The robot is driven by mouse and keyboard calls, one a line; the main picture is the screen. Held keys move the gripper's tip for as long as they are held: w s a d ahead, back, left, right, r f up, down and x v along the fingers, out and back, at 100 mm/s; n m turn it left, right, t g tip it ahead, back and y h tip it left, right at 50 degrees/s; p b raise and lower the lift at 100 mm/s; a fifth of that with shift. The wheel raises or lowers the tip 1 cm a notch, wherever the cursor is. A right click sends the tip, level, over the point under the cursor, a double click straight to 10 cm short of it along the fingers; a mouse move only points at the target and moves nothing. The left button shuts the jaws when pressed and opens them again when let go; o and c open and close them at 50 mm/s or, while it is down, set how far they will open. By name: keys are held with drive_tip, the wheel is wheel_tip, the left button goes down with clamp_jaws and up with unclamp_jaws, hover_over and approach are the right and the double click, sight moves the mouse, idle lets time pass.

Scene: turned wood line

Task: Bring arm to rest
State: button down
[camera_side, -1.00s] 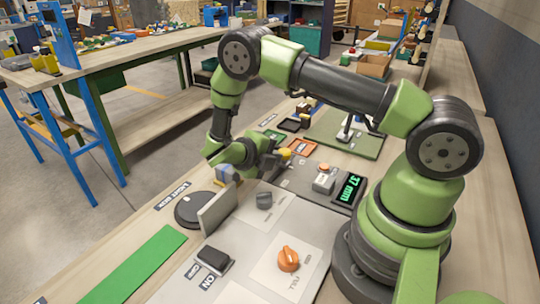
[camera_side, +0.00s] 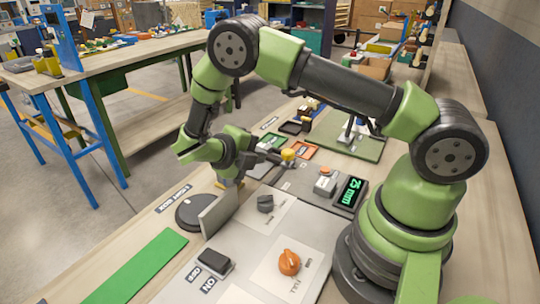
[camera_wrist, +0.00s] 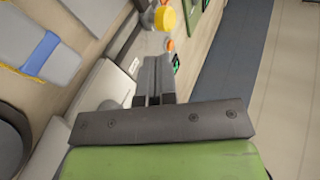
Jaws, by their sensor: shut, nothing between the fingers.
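My green arm arches over the bench in the side view. My gripper (camera_side: 272,155) points to the right at the end of the wrist, raised over the bench. In the wrist view its dark fingers (camera_wrist: 154,80) lie side by side, shut and empty. A yellow knob-like thing (camera_side: 288,154) shows close by the fingertips in the side view. The wrist view also shows it beyond the fingertips (camera_wrist: 165,18). I cannot tell whether they touch.
An upright grey plate (camera_side: 219,213) stands beside a dark disc (camera_side: 192,212). A green strip (camera_side: 137,266) lies at the front left.

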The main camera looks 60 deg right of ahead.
drive_tip(key=s+a+r+m+t+y, duration=0.1)
drive_tip(key=s+a+r+m+y, duration=0.25)
drive_tip(key=r+m, duration=0.5)
drive_tip(key=s+a+r+m+t+y, duration=0.1)
drive_tip(key=s+a+r+m+y, duration=0.2)
drive_tip(key=r+m, duration=0.6)
drive_tip(key=s+a+r+m+t+y, duration=0.1)
drive_tip(key=s+r+m+t+y, duration=0.2)
drive_tip(key=m, duration=0.7)
drive_tip(key=s+a+r+m+t+y, duration=0.2)
drive_tip(key=s+r+m+t+y, duration=0.1)
drive_tip(key=s+m, duration=0.4)
drive_tip(key=shift+m+t+y, duration=0.55)
drive_tip(key=shift+m+t, duration=0.65)
drive_tip(key=shift+m, duration=0.15)
drive_tip(key=shift+r, duration=0.1)
